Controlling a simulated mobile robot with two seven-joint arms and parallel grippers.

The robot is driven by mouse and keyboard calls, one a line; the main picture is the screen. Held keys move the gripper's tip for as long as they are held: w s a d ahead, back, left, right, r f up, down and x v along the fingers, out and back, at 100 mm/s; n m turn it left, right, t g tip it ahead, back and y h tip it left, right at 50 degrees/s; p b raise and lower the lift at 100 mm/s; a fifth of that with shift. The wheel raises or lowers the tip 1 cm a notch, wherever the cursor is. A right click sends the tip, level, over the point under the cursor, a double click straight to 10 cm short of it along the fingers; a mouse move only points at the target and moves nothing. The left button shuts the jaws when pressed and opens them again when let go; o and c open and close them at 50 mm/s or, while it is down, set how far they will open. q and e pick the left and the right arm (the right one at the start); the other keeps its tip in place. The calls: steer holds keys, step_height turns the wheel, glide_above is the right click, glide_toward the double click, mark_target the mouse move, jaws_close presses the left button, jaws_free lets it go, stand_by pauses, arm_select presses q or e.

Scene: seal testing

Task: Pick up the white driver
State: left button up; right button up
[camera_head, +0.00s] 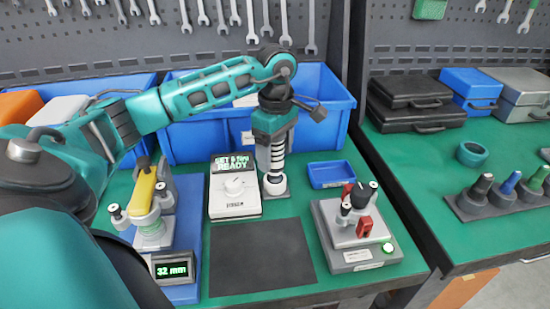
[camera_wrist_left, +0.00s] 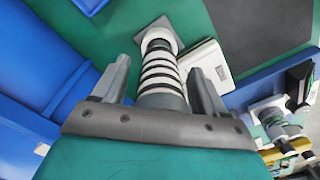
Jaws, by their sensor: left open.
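In the left wrist view the driver (camera_wrist_left: 160,72) has a white body with dark rings. My left gripper (camera_head: 274,150) comes down over the driver from above. In the left wrist view the left gripper (camera_wrist_left: 158,82) is open, with one finger on each side of the driver's upper part. Gaps show between the fingers and the driver. The driver's top is hidden by the gripper. My right gripper is not in view.
The white display box (camera_head: 235,194) stands close left of the driver. Large blue bins (camera_head: 325,107) stand behind, and a small blue tray (camera_head: 331,174) lies to the right. A dark mat (camera_head: 260,258) is clear in front. A grey fixture (camera_head: 357,240) stands at the right.

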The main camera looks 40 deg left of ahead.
arm_select(q)
steer(key=shift+c, duration=0.3)
steer(key=shift+r, duration=0.1)
steer(key=c, duration=1.2)
